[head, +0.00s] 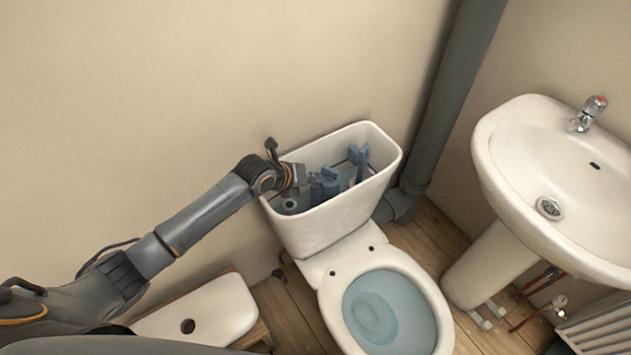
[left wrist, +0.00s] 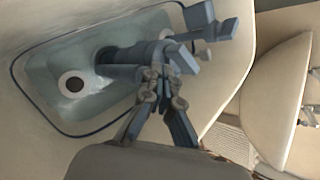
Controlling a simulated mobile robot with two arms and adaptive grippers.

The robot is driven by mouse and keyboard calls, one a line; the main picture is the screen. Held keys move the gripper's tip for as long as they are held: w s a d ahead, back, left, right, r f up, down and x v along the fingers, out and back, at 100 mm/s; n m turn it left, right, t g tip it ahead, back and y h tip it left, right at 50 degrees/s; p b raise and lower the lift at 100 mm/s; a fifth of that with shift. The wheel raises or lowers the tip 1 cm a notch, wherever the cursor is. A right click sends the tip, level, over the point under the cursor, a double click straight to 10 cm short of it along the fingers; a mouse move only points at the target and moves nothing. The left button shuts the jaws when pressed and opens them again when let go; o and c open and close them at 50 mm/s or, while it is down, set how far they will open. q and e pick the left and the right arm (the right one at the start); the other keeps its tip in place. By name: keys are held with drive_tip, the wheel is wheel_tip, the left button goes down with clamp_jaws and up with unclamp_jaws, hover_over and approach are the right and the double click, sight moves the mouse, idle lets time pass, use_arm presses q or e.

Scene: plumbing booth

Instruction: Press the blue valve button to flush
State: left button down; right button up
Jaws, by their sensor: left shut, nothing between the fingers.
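The open white toilet cistern (head: 335,222) stands against the wall with blue-grey valve parts (head: 329,184) inside. A taller blue-grey piece (head: 358,160) stands toward its right end. My left gripper (head: 301,188) reaches over the left part of the cistern, just left of the valve parts. In the left wrist view my left gripper (left wrist: 160,80) is shut and empty, its fingertips overlapping the blue-grey valve (left wrist: 143,55). I cannot tell whether they touch it. The valve's button cannot be clearly told apart, and the fingers hide part of the valve. My right gripper is not in view.
The toilet bowl (head: 410,275) sits open below the cistern, with water in it. The cistern lid (head: 205,312) lies at lower left. A grey pipe (head: 450,100) rises right of the cistern, and a sink (head: 520,165) stands further right. A round white fitting (left wrist: 72,84) shows inside the cistern.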

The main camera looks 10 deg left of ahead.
sight(313, 186)
use_arm(q)
drive_tip(key=shift+r, duration=0.3)
wheel_tip(313, 186, up, 5)
drive_tip(key=p, duration=0.4)
idle(0.5)
idle(0.5)
